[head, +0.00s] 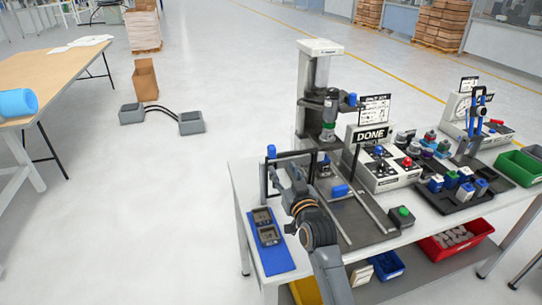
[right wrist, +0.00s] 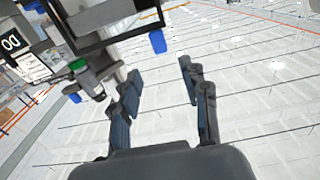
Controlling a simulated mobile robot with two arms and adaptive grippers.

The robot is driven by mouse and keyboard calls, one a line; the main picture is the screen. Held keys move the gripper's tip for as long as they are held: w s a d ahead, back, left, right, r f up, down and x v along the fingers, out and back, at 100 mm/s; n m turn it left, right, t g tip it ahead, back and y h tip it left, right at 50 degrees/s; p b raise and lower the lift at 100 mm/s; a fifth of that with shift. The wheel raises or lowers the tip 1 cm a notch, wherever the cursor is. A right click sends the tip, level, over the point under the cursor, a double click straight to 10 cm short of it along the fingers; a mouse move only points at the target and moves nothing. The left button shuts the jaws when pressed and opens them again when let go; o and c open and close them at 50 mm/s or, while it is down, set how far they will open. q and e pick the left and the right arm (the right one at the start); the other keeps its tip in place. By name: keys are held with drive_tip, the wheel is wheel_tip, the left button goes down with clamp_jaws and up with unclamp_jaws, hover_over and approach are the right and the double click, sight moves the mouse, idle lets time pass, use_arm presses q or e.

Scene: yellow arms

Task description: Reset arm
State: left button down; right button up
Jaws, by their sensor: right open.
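My right arm comes in from the bottom of the head view, and its gripper (head: 287,180) is at the left end of the workstation. It is beside a black upright frame (head: 266,180). In the right wrist view the two dark fingers of my right gripper (right wrist: 160,78) stand wide apart with nothing between them. My left gripper and left arm are not in view.
The workstation table (head: 236,185) carries a tall grey press (head: 304,95), a "DONE" sign (head: 372,134), a blue mat (head: 280,262) with two small devices, and a black tray (head: 438,203) of blue-topped parts. A red bin (head: 425,248) is below. Open floor lies left.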

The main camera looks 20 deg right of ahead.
drive_tip(key=s+f+n+g, duration=0.1)
drive_tip(key=s+f+g, duration=0.7)
drive_tip(key=s+f, duration=0.9)
drive_tip(key=s+f+g, duration=0.2)
drive_tip(key=s+g, duration=0.4)
drive_tip(key=s, duration=1.7)
wheel_tip(320, 180, down, 26)
drive_tip(key=s+g+b, duration=0.2)
drive_tip(key=s+d+f+n+g+b, duration=0.1)
drive_tip(key=s+d+f, duration=0.2)
drive_tip(key=s+f, duration=1.3)
wheel_tip(320, 180, down, 3)
drive_tip(key=shift+s+f+h, duration=0.1)
drive_tip(key=shift+s+h, duration=0.2)
drive_tip(key=shift+s, duration=0.05)
drive_tip(key=shift+d, duration=0.15)
